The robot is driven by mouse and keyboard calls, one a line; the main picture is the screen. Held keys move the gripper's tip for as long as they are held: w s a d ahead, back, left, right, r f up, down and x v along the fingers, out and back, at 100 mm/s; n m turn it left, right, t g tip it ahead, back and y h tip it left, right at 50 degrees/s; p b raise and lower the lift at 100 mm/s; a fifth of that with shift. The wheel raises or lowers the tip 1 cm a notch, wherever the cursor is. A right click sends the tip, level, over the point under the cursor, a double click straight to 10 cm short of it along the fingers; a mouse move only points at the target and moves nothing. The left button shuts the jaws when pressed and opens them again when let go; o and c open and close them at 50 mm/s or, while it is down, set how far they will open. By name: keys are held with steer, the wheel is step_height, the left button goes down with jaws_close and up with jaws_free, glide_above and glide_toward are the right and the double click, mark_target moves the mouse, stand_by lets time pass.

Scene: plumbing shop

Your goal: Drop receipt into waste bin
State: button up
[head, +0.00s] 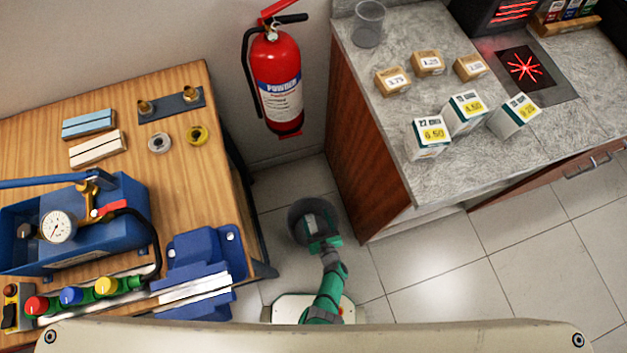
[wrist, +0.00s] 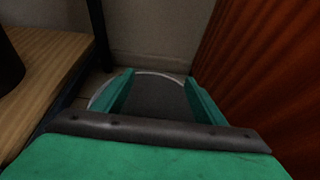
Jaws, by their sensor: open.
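The waste bin (head: 298,214) is a dark round bin on the floor between the wooden bench and the counter. My gripper (head: 318,226) is over its mouth in the head view, covering part of it. In the wrist view the bin (wrist: 158,98) shows as a pale curved rim around a dark grey inside, between my two green fingers. My gripper (wrist: 161,84) is open there, with the fingers apart and nothing seen held between them. I cannot make out a receipt in either view. A small greyish patch shows at my fingers in the head view, too small to identify.
The wooden bench (head: 40,140) with a blue test pump (head: 110,205) and a blue vice (head: 200,255) stands left. The stone-topped counter (head: 400,70) with boxes stands right, its brown side panel close. A red fire extinguisher (head: 277,80) is behind. Floor is clear at lower right.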

steer(key=v, duration=1)
steer(key=shift+s+r, duration=0.15)
steer(key=shift+s, duration=0.15)
steer(key=shift+d, duration=0.1)
